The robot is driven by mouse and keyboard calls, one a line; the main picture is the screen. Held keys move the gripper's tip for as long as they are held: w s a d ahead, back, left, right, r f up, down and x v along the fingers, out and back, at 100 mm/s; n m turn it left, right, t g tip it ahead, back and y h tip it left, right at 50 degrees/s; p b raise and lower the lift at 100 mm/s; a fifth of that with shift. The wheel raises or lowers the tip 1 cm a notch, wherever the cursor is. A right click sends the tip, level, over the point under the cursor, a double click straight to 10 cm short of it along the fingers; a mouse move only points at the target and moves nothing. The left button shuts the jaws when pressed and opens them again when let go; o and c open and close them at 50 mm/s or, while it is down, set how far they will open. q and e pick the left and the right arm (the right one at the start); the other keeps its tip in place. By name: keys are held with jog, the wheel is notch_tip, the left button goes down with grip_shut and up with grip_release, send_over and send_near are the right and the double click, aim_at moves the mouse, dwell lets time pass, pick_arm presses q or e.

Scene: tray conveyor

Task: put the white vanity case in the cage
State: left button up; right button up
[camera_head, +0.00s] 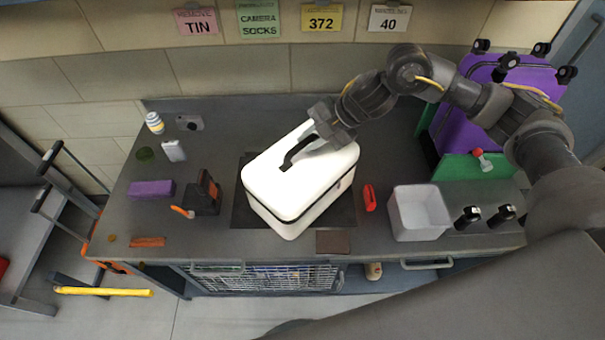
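The white vanity case (300,195) stands upright on a dark recessed panel (240,212) in the middle of the counter. Its black handle (296,153) lies across the top of its lid. My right gripper (318,138) reaches in from the upper right. It is at the far right end of the handle, touching or very close to it. Its fingers are dark and partly hidden, so I cannot tell whether they are closed on the handle. A wire cage (290,277) shows under the front edge of the counter, below the case. My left gripper is not in view.
A white bin (419,213) and a red object (369,198) are to the right of the case. A dark tool holder (204,197), a purple block (152,189) and small items are to the left. A purple suitcase (489,110) stands at the right.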

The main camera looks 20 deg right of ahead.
jog(key=shift+x, duration=1.5)
jog(key=shift+d+r, duration=0.1)
jog(key=shift+c, duration=0.5)
grip_shut()
jog(key=shift+w+r, duration=0.1)
